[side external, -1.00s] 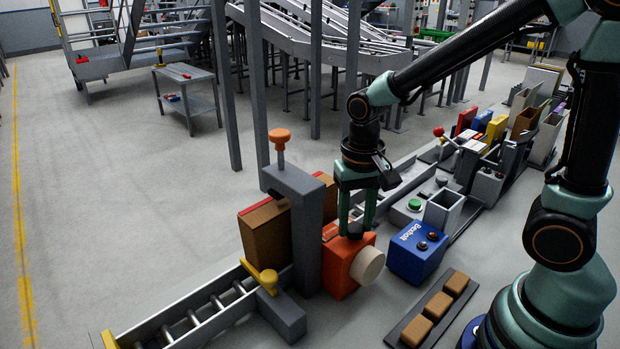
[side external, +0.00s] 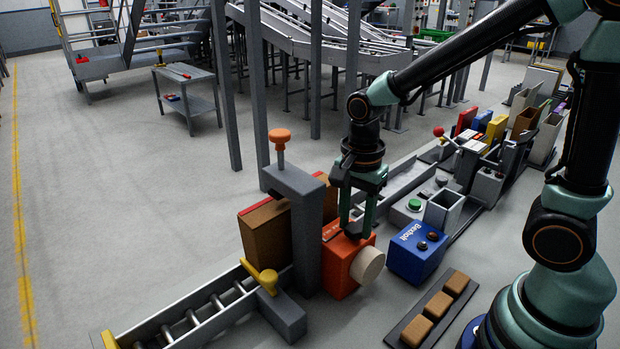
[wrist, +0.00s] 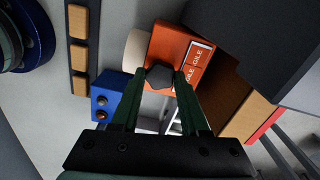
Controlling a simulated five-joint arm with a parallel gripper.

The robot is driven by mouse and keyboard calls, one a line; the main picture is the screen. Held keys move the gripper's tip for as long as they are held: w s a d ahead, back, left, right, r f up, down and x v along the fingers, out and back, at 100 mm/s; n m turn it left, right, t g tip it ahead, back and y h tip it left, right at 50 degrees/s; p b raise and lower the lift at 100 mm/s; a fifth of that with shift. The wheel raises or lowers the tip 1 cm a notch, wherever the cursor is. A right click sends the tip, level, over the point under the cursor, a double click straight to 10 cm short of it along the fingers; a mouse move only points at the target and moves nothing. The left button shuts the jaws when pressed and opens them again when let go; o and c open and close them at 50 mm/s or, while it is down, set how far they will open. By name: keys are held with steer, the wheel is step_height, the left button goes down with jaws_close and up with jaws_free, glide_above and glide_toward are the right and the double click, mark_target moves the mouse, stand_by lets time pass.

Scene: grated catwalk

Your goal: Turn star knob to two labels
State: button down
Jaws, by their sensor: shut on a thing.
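An orange box (side external: 341,272) with a round cream disc (side external: 367,265) on its front side stands below my gripper (side external: 356,230). In the wrist view, a dark grey knob (wrist: 159,78) sits on top of the orange box (wrist: 178,42). My gripper's two fingers are shut on this knob, one on each side. Two labels that both seem to read IDLE, an upper one (wrist: 200,53) and a lower one (wrist: 193,77), lie on the box top beside the knob. In the side view the knob is hidden by the fingers.
A grey post with an orange-topped plunger (side external: 280,140) stands close left of the orange box, by a brown carton (side external: 262,234). A blue box (side external: 418,252) with two buttons stands to the right. A dark strip with tan blocks (side external: 428,320) lies in front.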

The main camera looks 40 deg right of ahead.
mark_target(355, 227)
steer(key=shift+m, duration=1)
steer(key=shift+c, duration=2.1)
jaws_free()
step_height(355, 227, up, 12)
steer(key=shift+r, duration=0.1)
